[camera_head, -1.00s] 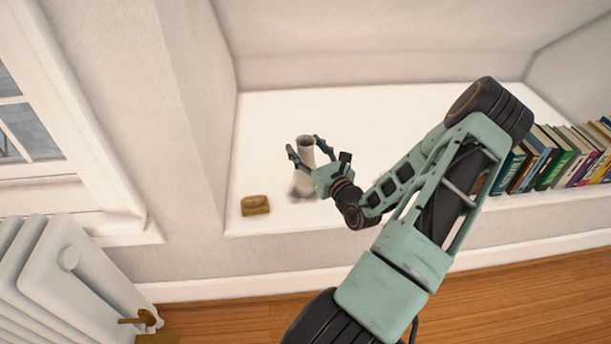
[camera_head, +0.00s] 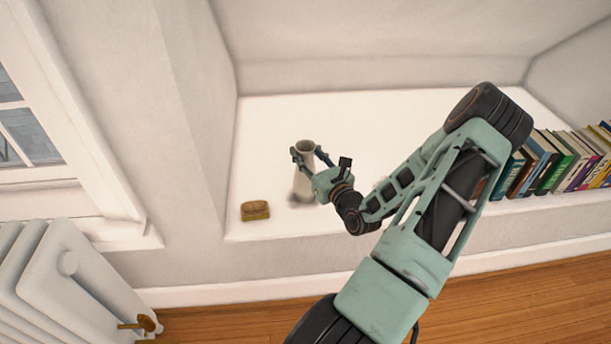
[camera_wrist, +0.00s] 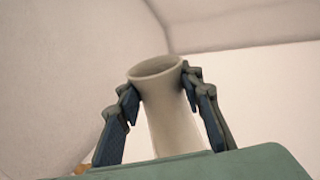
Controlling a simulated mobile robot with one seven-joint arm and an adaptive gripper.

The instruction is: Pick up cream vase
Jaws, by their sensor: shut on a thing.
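The cream vase (camera_head: 304,184) stands upright on the white ledge (camera_head: 400,130), near its left end. It is tall and narrow with a flared open rim. My gripper (camera_head: 309,154) is shut on the vase, one finger on each side just below the rim. In the wrist view the vase (camera_wrist: 168,115) rises between the two blue-padded fingers of my gripper (camera_wrist: 158,97). Its lower part is hidden there by my gripper's body. Whether its base touches the ledge is hard to tell.
A small tan and brown object (camera_head: 255,210) lies on the ledge left of the vase, near the front edge. A row of books (camera_head: 556,160) stands at the right. A white radiator (camera_head: 60,285) is at the lower left. The ledge behind the vase is clear.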

